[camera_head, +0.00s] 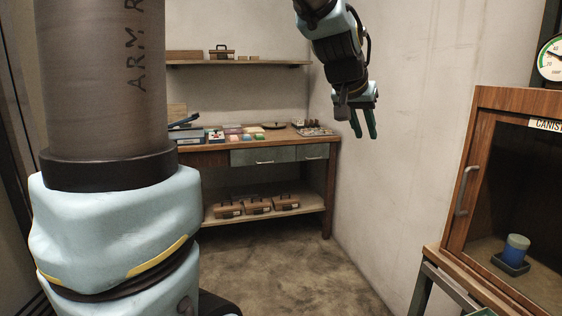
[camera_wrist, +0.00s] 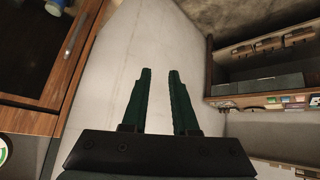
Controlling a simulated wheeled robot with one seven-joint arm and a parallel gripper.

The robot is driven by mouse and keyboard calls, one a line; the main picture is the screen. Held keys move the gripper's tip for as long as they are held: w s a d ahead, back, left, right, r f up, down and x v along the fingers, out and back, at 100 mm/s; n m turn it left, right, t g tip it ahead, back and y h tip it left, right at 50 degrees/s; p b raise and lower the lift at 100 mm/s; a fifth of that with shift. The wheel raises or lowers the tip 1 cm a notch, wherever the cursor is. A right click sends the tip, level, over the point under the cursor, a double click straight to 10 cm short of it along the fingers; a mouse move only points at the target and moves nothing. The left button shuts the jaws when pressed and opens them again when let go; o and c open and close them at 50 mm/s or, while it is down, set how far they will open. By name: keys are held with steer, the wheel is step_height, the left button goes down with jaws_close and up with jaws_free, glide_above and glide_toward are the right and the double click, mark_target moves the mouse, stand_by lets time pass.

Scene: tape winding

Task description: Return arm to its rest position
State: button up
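My gripper (camera_head: 363,123) hangs in the air at the upper middle right of the head view, fingers pointing down, in front of the pale wall. In the wrist view my gripper (camera_wrist: 160,76) shows two dark green fingers standing apart with only bare wall between them. It is open and holds nothing. My arm's upper links leave the head view at the top, so the whole arm pose is not visible.
A wooden workbench (camera_head: 215,157) with small items stands at the back, below a shelf (camera_head: 280,63). At right is a wooden cabinet (camera_head: 480,145) with a blue canister (camera_head: 515,250) inside. The floor (camera_head: 285,270) between them is clear.

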steer(key=s+a+f+n+g+y, duration=0.2)
steer(key=s+a+f, duration=0.3)
steer(key=a+f, duration=0.6)
steer(key=s+a+f+n+g+y, duration=0.2)
steer(key=s+a+f, duration=0.4)
steer(key=a+f, duration=0.4)
steer(key=a+n+y, duration=0.1)
steer(key=a, duration=0.4)
steer(key=shift+f+n, duration=0.3)
steer(key=shift+f, duration=0.05)
steer(key=shift+s+d, duration=0.1)
